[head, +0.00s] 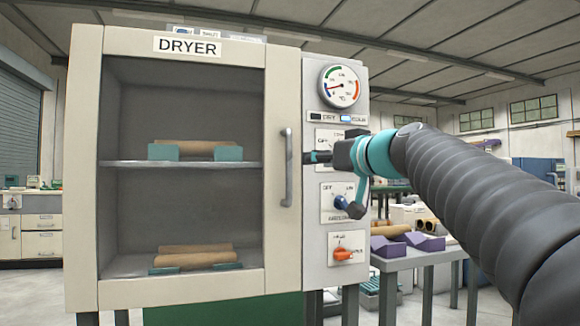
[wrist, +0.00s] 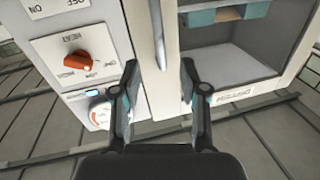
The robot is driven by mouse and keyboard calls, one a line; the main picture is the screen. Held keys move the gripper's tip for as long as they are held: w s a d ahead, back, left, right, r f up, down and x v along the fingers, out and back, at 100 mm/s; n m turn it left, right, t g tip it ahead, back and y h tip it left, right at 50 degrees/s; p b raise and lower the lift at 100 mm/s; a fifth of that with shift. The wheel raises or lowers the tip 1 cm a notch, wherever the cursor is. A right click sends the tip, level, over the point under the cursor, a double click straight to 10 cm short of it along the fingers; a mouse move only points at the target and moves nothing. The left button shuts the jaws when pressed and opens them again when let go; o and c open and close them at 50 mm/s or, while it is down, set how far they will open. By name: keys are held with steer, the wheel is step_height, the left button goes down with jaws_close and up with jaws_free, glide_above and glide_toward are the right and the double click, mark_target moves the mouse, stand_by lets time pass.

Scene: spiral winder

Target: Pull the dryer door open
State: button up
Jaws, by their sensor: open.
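The beige dryer (head: 82,180) has a door with a large window and looks shut. Its grey vertical bar handle (head: 287,168) is on the door's right side. My gripper (head: 312,157) is just right of the handle in the head view, in front of the control panel, pointing left. In the wrist view the dryer appears upside down. There the handle (wrist: 158,30) lines up with the gap between the open, empty fingers of my gripper (wrist: 160,68). I cannot tell how far the handle is from the fingertips in depth.
The control panel beside the door has a gauge (head: 341,86), a blue knob (head: 341,202) and an orange knob (head: 343,254). Brown rolls rest on the dryer's shelf (head: 125,164) and floor. A table (head: 415,261) with purple blocks stands at right.

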mark_target(291, 163)
steer(key=shift+n, duration=0.4)
steer(key=p+x, duration=0.4)
steer(key=x, duration=1)
steer(key=shift+w+d, duration=0.1)
steer(key=shift+d, duration=0.1)
steer(key=shift+f, duration=0.1)
steer(key=shift+c, duration=0.2)
jaws_close()
